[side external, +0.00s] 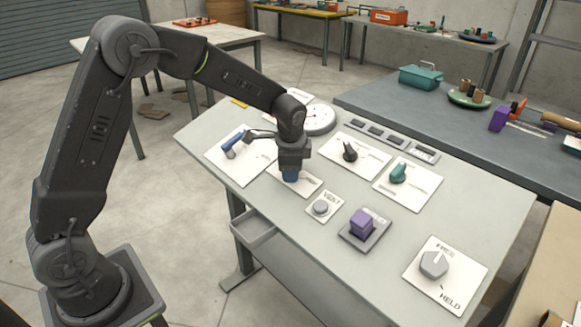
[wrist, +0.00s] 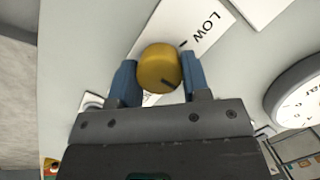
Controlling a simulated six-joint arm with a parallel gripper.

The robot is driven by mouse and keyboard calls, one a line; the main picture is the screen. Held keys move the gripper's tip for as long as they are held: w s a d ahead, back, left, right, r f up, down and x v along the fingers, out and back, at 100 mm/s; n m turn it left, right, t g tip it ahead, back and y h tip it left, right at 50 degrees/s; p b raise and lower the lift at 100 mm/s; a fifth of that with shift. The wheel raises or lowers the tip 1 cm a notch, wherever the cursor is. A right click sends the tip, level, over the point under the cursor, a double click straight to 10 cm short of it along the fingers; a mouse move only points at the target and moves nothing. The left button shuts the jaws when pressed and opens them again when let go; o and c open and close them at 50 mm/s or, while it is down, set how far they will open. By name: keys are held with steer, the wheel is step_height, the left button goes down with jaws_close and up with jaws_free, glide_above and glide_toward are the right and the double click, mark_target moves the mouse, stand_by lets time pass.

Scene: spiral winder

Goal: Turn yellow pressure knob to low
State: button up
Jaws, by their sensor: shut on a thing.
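The yellow pressure knob (wrist: 160,66) is in the wrist view, on a white plate (wrist: 205,32) marked LOW with a short dark line. A dark pointer mark shows on the knob's lower right edge, away from the LOW line. My gripper (wrist: 160,80) has its two blue fingers on either side of the knob, shut on it. In the side external view my gripper (side external: 290,174) points down over the plate (side external: 308,185) and hides the knob.
A blue-handled control (side external: 230,148) stands left of my gripper. A VENT button (side external: 320,207), a purple block (side external: 361,222), a black knob (side external: 350,152) and a teal knob (side external: 398,172) are to the right. A round dial (side external: 319,119) sits behind. A grey HELD knob (side external: 433,264) is farther right.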

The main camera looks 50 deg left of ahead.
steer(key=n, duration=0.3)
steer(key=shift+a+n+g+h, duration=0.1)
steer(key=shift+n+g+h, duration=0.2)
steer(key=shift+h, duration=0.1)
steer(key=n, duration=0.3)
steer(key=shift+n+h, duration=0.3)
steer(key=n, duration=0.3)
steer(key=shift+a+r+h, duration=0.1)
steer(key=shift+h, duration=0.3)
steer(key=shift+n+h, duration=0.4)
steer(key=shift+n, duration=1.6)
steer(key=o, duration=0.9)
steer(key=shift+o, duration=0.2)
